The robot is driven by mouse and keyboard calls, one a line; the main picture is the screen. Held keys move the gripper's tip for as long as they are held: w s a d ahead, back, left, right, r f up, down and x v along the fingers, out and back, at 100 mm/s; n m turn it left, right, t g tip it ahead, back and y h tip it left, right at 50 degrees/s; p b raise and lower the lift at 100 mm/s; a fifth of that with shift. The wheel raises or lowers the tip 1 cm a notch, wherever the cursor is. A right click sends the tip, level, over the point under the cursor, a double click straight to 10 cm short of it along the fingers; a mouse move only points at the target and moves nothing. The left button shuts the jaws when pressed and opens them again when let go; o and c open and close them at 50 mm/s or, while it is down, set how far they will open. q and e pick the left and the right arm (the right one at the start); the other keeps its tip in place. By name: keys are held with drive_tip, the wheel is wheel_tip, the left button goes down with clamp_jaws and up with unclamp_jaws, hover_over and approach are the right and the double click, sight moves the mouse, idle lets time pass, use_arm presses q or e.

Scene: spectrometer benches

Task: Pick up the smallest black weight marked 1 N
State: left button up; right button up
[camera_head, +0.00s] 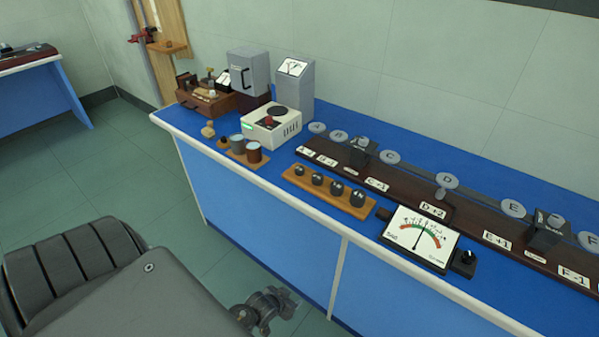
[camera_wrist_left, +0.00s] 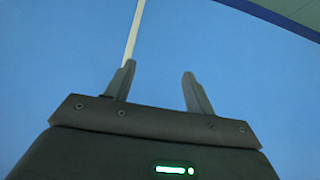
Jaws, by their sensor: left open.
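Several black weights stand in a row on a wooden tray (camera_head: 287,175) on the blue bench top. They grow in size from left to right, and the smallest black weight (camera_head: 300,170) is at the left end. Its marking is too small to read. My left gripper (camera_head: 265,308) is in front of the bench, below its top and apart from the weights. In the left wrist view my left gripper (camera_wrist_left: 158,68) is open and empty, with the blue bench front beyond it. My right gripper is not in view.
An analog meter (camera_head: 420,238) stands right of the tray, near the front edge. A long dark rail (camera_head: 395,190) with labels runs behind. Cups (camera_head: 254,153) and a white device (camera_head: 272,128) stand to the left. The floor in front is open.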

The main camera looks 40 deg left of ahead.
use_arm(q)
drive_tip(key=w+a+r+t+y, duration=0.1)
drive_tip(key=w+a+r+t, duration=0.2)
drive_tip(key=r, duration=0.6)
drive_tip(key=w+a+r+t, duration=0.1)
drive_tip(key=w+a+r, duration=0.1)
drive_tip(key=w+r, duration=0.5)
drive_tip(key=n+t+y, duration=0.1)
drive_tip(key=t+y, duration=0.1)
drive_tip(key=t, duration=0.1)
approach(297, 171)
drive_tip(key=s+d+f, duration=0.3)
drive_tip(key=f, duration=0.1)
drive_tip(key=shift+n+t, duration=0.5)
drive_tip(key=shift+n, duration=0.1)
drive_tip(key=w+a, duration=0.1)
drive_tip(key=w, duration=0.1)
drive_tip(key=w+a+r, duration=0.1)
drive_tip(key=w, duration=0.1)
drive_tip(key=w+a+r+p, duration=0.1)
drive_tip(key=w, duration=0.2)
drive_tip(key=shift+w+a, duration=0.15)
drive_tip(key=shift+a, duration=0.15)
drive_tip(key=shift+w, duration=0.15)
drive_tip(key=shift+w+r, duration=0.1)
drive_tip(key=shift+w, duration=0.05)
drive_tip(key=p+x, duration=0.1)
drive_tip(key=x, duration=0.4)
drive_tip(key=shift+a, duration=0.2)
drive_tip(key=c, duration=1.1)
